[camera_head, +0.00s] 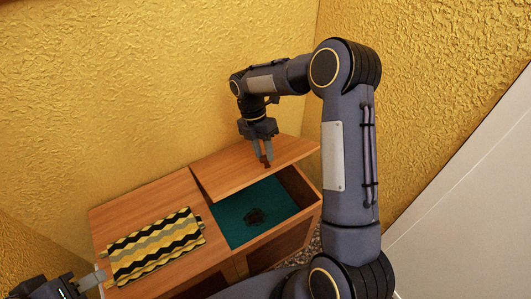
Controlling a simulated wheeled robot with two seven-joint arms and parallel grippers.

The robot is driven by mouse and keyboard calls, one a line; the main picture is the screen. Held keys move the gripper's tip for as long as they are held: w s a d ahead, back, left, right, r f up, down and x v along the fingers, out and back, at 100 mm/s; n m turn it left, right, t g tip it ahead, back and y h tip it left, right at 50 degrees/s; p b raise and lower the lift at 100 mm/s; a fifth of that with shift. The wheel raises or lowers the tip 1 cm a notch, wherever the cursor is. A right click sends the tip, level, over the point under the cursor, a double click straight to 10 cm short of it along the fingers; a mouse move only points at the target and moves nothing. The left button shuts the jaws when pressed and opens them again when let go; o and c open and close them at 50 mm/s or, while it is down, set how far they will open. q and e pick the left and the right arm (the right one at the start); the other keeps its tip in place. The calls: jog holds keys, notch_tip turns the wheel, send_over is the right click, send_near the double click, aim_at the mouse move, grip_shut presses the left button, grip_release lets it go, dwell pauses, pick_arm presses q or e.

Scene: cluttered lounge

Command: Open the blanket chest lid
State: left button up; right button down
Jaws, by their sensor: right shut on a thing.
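The blanket chest (242,266) is wooden, with two lid panels side by side. The right lid (220,174) is raised at a tilt, with its front edge above a teal-lined compartment (228,228). My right gripper (265,160) points down at the raised lid and is shut on a small reddish-brown handle on it. The left lid (128,208) lies flat. My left gripper (98,280) is partly in view at the lower left, by the left lid's front corner; its jaw gap cannot be made out.
A folded zigzag-striped blanket (155,246) in black, yellow and grey lies on the left lid. Yellow textured walls stand close behind the chest. A pale panel (470,235) is at the right.

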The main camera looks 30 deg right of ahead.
jog(key=shift+w+a+r, duration=0.1)
jog(key=shift+w+r, duration=0.15)
jog(key=shift+w, duration=0.4)
jog(key=c, duration=1.3)
grip_release()
jog(key=shift+c, duration=0.2)
jog(key=o, duration=0.3)
jog(key=shift+w+f, duration=0.15)
jog(key=shift+w, duration=0.05)
jog(key=shift+s, duration=0.1)
jog(key=v, duration=0.7)
jog(key=shift+r+p, duration=0.35)
jog(key=shift+r, duration=0.1)
